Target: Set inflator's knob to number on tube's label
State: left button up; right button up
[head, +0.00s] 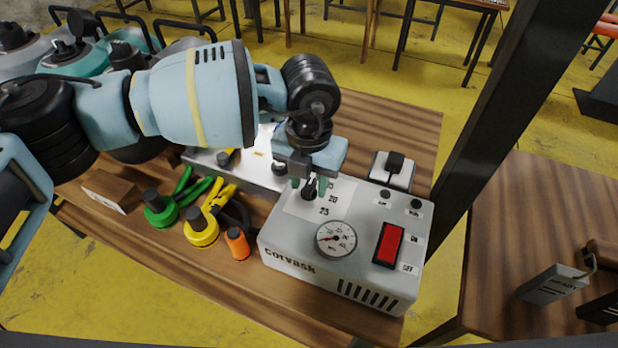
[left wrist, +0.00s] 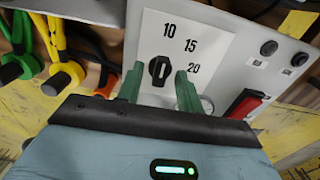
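The inflator (head: 345,262) is a light grey box on the wooden table, with a gauge, a red switch and a white dial plate. Its black knob (left wrist: 160,70) sits below the printed numbers 10, 15 and 20; 25 also shows in the head view. The knob's mark points roughly up in the left wrist view; its exact setting is hard to tell. My left gripper (head: 309,185) is over the dial. Its green fingertips (left wrist: 160,84) are apart, one on each side of the knob, with gaps showing. My right gripper is out of view. I see no readable tube label.
Green (head: 161,208), yellow (head: 201,228) and orange (head: 237,243) capped fittings lie left of the inflator, near a small wooden block (head: 112,190). A dark post (head: 490,110) rises to its right. Another table (head: 510,220) holds a grey labelled object (head: 552,284).

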pick_arm(q)
jog(key=c, duration=0.7)
grip_shut()
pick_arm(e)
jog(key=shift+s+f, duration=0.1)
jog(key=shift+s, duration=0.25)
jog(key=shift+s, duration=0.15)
pick_arm(q)
jog(key=m, duration=0.6)
jog(key=shift+m, duration=0.8)
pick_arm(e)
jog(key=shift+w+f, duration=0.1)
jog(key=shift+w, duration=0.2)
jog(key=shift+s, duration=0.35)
